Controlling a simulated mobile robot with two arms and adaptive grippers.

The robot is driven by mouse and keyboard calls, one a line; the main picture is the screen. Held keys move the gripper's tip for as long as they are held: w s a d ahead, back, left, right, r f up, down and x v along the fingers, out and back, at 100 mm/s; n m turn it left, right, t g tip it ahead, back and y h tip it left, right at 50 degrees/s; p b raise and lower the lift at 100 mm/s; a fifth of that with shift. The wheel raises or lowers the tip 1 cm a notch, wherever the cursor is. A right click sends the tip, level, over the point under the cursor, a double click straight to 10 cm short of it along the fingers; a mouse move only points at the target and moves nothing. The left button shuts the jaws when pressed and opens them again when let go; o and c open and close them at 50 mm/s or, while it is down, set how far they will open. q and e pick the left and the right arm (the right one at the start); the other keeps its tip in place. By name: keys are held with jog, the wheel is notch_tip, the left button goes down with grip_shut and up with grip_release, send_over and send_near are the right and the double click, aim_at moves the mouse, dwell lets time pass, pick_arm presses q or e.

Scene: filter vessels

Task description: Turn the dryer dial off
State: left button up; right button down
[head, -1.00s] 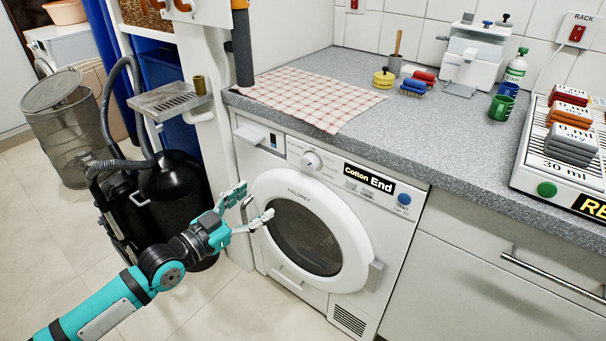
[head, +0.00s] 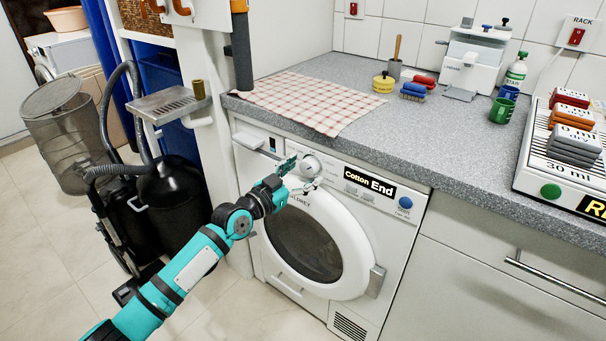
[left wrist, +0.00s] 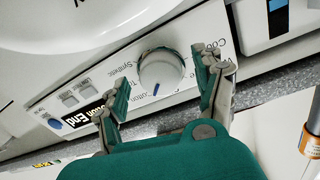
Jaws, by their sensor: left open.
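The white dryer (head: 240,170) stands under the counter, its round door shut. Its dial (head: 309,165) is a white round knob at the upper left of the front panel. The dial also shows in the left wrist view (left wrist: 161,70), with a blue pointer mark and printed program words around it. The display (head: 369,180) reads "Cotton End". My left gripper (head: 300,172) is at the dial. In the left wrist view its open fingers (left wrist: 168,92) stand on either side of the dial, with gaps showing; contact cannot be told. My right gripper is not in view.
A blue button (head: 405,202) is at the panel's right end. The grey counter (head: 400,135) overhangs the panel, with a checked cloth (head: 310,98) on it. A black vacuum-like machine (head: 170,200) stands left of the dryer. The floor in front is clear.

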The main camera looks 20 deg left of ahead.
pick_arm(q)
jog(key=shift+w+d, duration=0.1)
jog(key=shift+w, duration=0.1)
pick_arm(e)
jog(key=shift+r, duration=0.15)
pick_arm(q)
jog(key=c, duration=1.2)
jog(key=shift+o, duration=0.2)
